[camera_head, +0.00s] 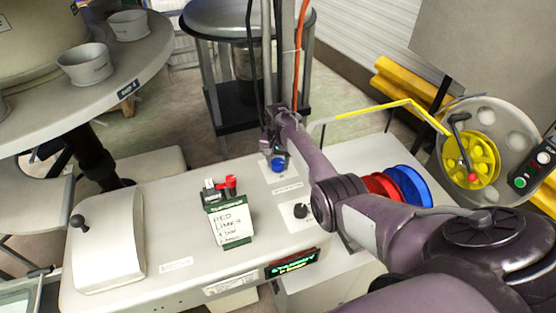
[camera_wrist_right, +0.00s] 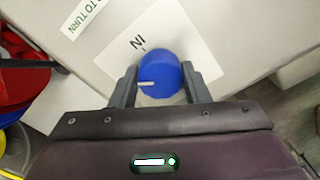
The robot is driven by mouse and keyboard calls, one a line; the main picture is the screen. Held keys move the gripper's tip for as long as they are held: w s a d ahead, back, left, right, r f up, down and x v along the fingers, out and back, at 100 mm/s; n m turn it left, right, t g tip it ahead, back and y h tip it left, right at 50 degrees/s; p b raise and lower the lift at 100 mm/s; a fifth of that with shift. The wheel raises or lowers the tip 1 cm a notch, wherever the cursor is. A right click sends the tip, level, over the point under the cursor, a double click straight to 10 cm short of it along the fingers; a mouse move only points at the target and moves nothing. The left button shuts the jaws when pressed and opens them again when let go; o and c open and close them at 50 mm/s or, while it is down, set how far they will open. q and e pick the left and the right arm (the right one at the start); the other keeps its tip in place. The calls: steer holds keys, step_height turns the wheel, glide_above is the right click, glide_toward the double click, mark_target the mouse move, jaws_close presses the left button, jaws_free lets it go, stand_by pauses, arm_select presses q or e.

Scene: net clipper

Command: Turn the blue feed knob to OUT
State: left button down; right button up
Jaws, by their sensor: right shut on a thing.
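The blue feed knob (camera_head: 278,164) sits on a white label plate on the machine's pale top, just below my right gripper (camera_head: 279,148) in the head view. In the right wrist view the blue knob (camera_wrist_right: 160,73) stands between the two dark fingers of my right gripper (camera_wrist_right: 160,85), which are shut on its sides. A white pointer line on the knob points left in that view. The word IN shows on the label plate (camera_wrist_right: 188,48) above the knob. The OUT mark is not visible. My left gripper is not in view.
A black knob (camera_head: 301,211) stands nearer on the same top. Red and blue spools (camera_head: 409,187) and a yellow wheel (camera_head: 472,159) are at the right. A vertical post with cables rises behind my gripper.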

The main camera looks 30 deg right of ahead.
steer(key=n, duration=0.6)
steer(key=shift+n+p, duration=0.3)
steer(key=n, duration=0.6)
steer(key=n+b, duration=0.1)
steer(key=n, duration=0.4)
steer(key=shift+n, duration=0.3)
steer(key=n+b, duration=0.1)
steer(key=n, duration=0.2)
steer(key=shift+n, duration=0.3)
steer(key=shift+n+b, duration=0.45)
steer(key=shift+n, duration=0.95)
steer(key=o, duration=1)
